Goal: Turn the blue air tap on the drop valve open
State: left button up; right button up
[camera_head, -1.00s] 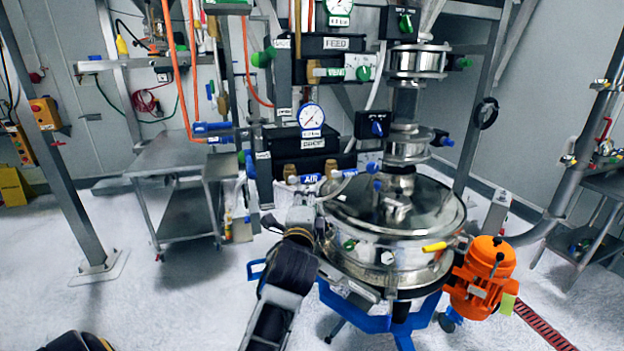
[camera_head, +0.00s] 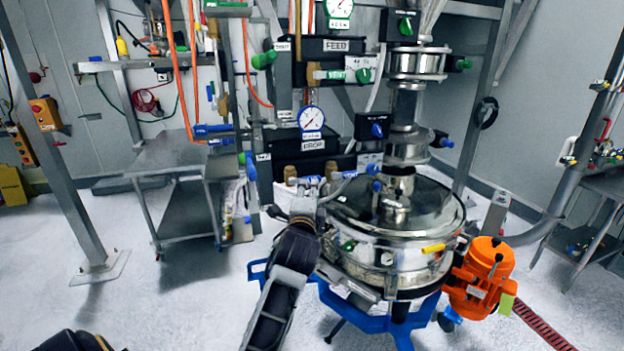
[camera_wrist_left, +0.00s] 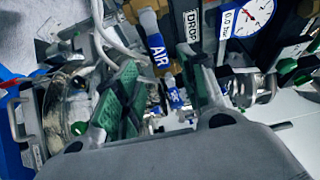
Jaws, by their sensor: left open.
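The drop valve's black box marked DROP (camera_head: 312,145) stands behind the sifter, below a white round gauge. In the left wrist view its DROP label (camera_wrist_left: 192,24) is near the top. Blue air fittings (camera_head: 310,180) sit just under the box. The left wrist view shows a blue piece marked AIR (camera_wrist_left: 156,42) and another blue handle (camera_wrist_left: 173,92) between the fingers. My left gripper (camera_head: 318,190) is at these fittings, fingers apart, with nothing clearly held. Whether a finger touches the handle cannot be told. My right gripper is out of view.
The steel sifter drum (camera_head: 385,262) stands close right of my left gripper, on a blue frame (camera_head: 375,322) with an orange motor (camera_head: 482,280). The FEED box (camera_head: 338,46) is above. A grey trolley (camera_head: 185,150) stands left, with open floor in front.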

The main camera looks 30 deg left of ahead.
pick_arm(q)
jog(key=shift+p+x, duration=0.85)
jog(key=shift+x, duration=3.65)
grip_shut()
